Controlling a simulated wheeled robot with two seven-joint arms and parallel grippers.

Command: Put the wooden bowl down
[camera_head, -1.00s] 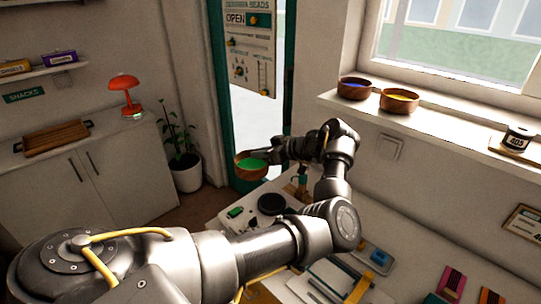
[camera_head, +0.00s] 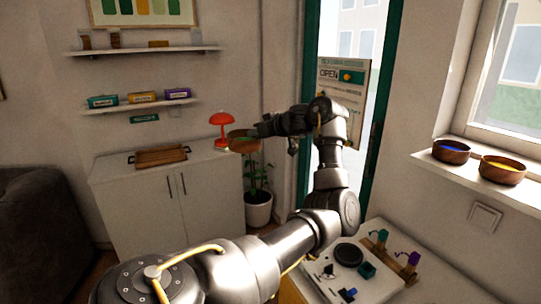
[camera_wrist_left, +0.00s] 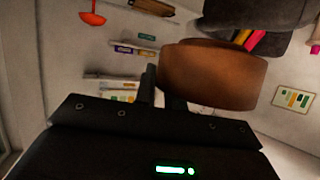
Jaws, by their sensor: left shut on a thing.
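The wooden bowl (camera_head: 243,141) is held in the air by my left gripper (camera_head: 261,133). In the head view it overlaps the right end of the white cabinet, beside the red lamp. In the left wrist view the brown bowl (camera_wrist_left: 213,76) fills the upper middle, with its wall at the dark fingers (camera_wrist_left: 160,90). The left gripper is shut on the bowl's side. The bowl's contents are mostly hidden now. My right gripper is not in view.
The white cabinet (camera_head: 205,199) bears a wooden tray (camera_head: 161,157) and a red lamp (camera_head: 221,122). A potted plant (camera_head: 258,207) stands beside it. Two bowls, blue-filled (camera_head: 451,151) and yellow-filled (camera_head: 502,169), stand on the windowsill. A cluttered white worktable (camera_head: 395,288) is at lower right.

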